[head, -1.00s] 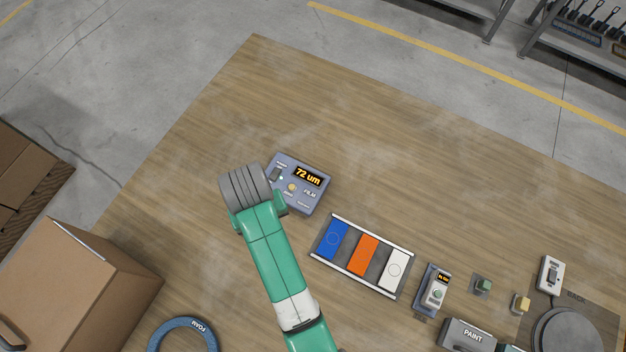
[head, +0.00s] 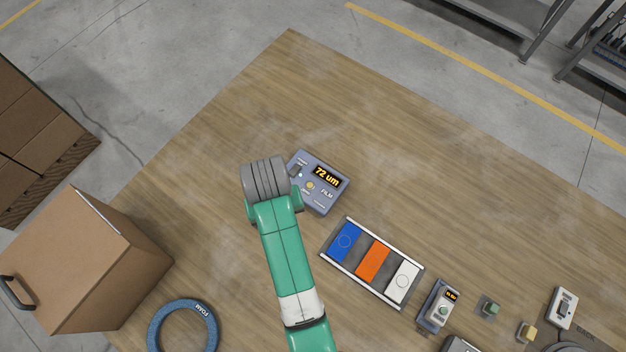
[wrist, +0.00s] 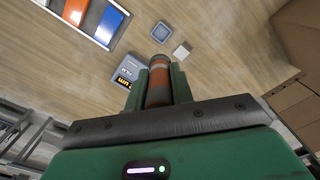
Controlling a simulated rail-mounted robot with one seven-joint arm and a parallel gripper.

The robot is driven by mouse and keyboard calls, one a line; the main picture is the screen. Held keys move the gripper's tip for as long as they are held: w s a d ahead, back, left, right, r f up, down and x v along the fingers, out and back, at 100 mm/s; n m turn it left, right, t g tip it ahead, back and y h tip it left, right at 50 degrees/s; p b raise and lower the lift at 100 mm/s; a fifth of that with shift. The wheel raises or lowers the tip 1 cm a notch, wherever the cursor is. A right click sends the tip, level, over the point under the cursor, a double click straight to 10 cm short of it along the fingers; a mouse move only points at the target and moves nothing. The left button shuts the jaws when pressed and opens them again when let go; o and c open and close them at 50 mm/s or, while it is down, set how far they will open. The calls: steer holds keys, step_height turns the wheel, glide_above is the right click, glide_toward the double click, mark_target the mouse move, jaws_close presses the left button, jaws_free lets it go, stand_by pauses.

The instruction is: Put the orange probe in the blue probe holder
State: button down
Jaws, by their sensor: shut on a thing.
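My gripper (wrist: 160,85) is shut on the orange probe (wrist: 158,88), a cylinder with orange and grey bands, in the wrist view. The probe sits between the two green fingers and points away from the camera. A dark round end shows beyond the fingers; I cannot tell whether it is part of the probe or a thing beneath it. In the head view my wrist (head: 266,180) hides the gripper and probe, left of the film gauge (head: 319,182) reading 72 um.
A tray (head: 325,251) holds blue, orange and white plates. A small pale block (wrist: 181,50) lies near the probe. A handheld meter (head: 438,306) and small blocks are at right. A foam ring (head: 153,335) and cardboard box (head: 95,265) are at left. The table's far part is clear.

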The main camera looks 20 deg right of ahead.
steer(key=f+b, duration=0.5)
steer(key=f, duration=0.4)
steer(key=w+f+b, duration=0.1)
steer(key=f+b, duration=0.4)
steer(key=f, duration=0.4)
steer(key=w+f+b, duration=0.1)
steer(key=f+b, duration=0.4)
steer(key=f, duration=0.5)
steer(key=shift+w+b, duration=0.1)
steer(key=shift+b, duration=0.25)
steer(key=shift+f, duration=0.35)
steer(key=shift+f+b, duration=0.3)
steer(key=shift+f, duration=0.35)
steer(key=c, duration=1.1)
jaws_free()
steer(key=shift+c, duration=0.2)
step_height(320, 180, up, 8)
steer(key=p, duration=0.2)
